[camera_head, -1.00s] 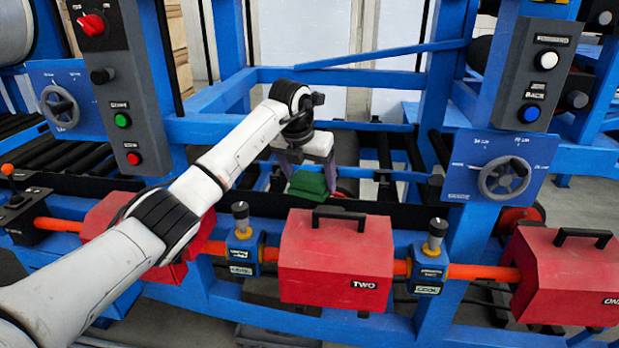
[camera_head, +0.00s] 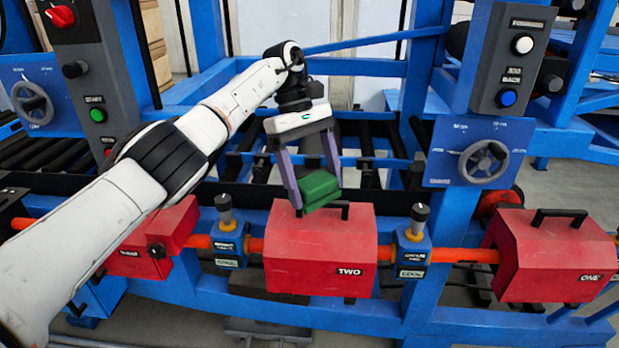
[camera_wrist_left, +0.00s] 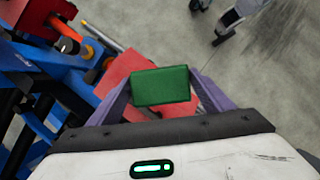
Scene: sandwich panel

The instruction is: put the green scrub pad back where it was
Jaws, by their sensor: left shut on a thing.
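The green scrub pad (camera_head: 319,189) is held between the two purple fingers of my left gripper (camera_head: 318,192), which is shut on it. In the head view the pad appears over the back top edge of the red box marked TWO (camera_head: 318,253), overlapping its black handle; I cannot tell the height between them. The left wrist view also shows the pad (camera_wrist_left: 161,86) between the fingers, with red box surfaces behind it. My right gripper is in neither view.
A red box marked ONE (camera_head: 557,262) is at the right, another red box (camera_head: 155,245) at the left. Handwheel panels and button posts (camera_head: 517,60) stand on both sides. Dark rollers (camera_head: 365,140) lie behind, with grey floor in front.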

